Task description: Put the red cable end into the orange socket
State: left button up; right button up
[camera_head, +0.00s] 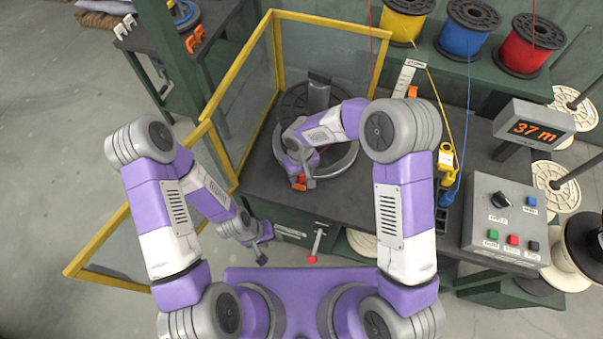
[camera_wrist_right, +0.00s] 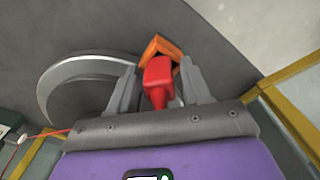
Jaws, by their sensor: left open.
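The red cable end (camera_wrist_right: 158,78) sits between the two fingers of my right gripper (camera_wrist_right: 158,92), which is shut on it. The orange socket (camera_wrist_right: 153,46) shows just beyond its tip in the right wrist view. The red end overlaps the socket there; I cannot tell whether it is inside or only in front. In the head view, my right gripper (camera_head: 304,178) is low at the front of the round grey reel, with the orange socket (camera_head: 298,187) beside it, partly hidden. My left gripper (camera_head: 262,246) is open and empty, lower left, off the table's front edge.
A yellow-framed clear guard (camera_head: 209,121) stands left of the reel. Yellow, blue and red spools (camera_head: 530,47) stand behind.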

jog(key=shift+o, duration=1.1)
notch_tip(320, 180, up, 8)
jog(key=p, duration=0.5)
jog(key=s+d+f+m+y, duration=0.1)
jog(key=s+f, duration=0.1)
jog(key=f, duration=0.1)
jog(key=s+d+f+m+y, duration=0.1)
jog(key=s+f, duration=0.2)
jog(key=s+d+f+g+y, duration=0.1)
jog(key=s+f, duration=0.1)
jog(key=f, duration=0.1)
jog(key=shift+s+d+f+m+b, duration=0.2)
jog(key=shift+s+f+m+b, duration=0.1)
jog(key=shift+s+m, duration=0.1)
jog(key=s+d+f+m, duration=0.1)
jog(key=s+d, duration=0.1)
jog(key=s, duration=0.1)
jog(key=s+d+f+m+t, duration=0.1)
jog(key=s+d+f+m, duration=0.1)
jog(key=s, duration=0.1)
jog(key=s+d+f+m+y, duration=0.1)
jog(key=s+d+f+m, duration=0.1)
jog(key=s, duration=0.1)
jog(key=shift+s+f+t+b, duration=0.15)
jog(key=shift+f+t+b, duration=0.1)
jog(key=shift+t+b, duration=0.05)
jog(key=shift+c, duration=0.2)
